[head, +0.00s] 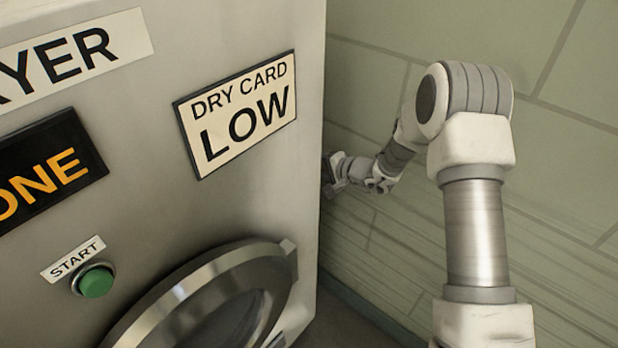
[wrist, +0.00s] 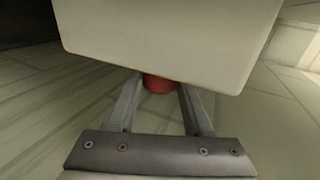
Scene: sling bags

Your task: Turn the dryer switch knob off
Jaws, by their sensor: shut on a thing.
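The dryer (head: 150,200) fills the left of the head view. A red knob (wrist: 159,83) shows in the wrist view, partly hidden under a pale block-like housing (wrist: 165,40). My gripper (wrist: 158,94) has one finger on each side of the knob and is shut on it. In the head view my gripper (head: 332,178) is beside the dryer's right side, its fingertips hidden by the dryer edge. The knob is not visible in the head view, and which way it is turned cannot be told.
The dryer front has a "DRY CARD LOW" sign (head: 240,115), a green start button (head: 96,281) and a round metal door (head: 225,300). A green-grey wall (head: 570,130) stands behind my arm. The gap between dryer and wall is narrow.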

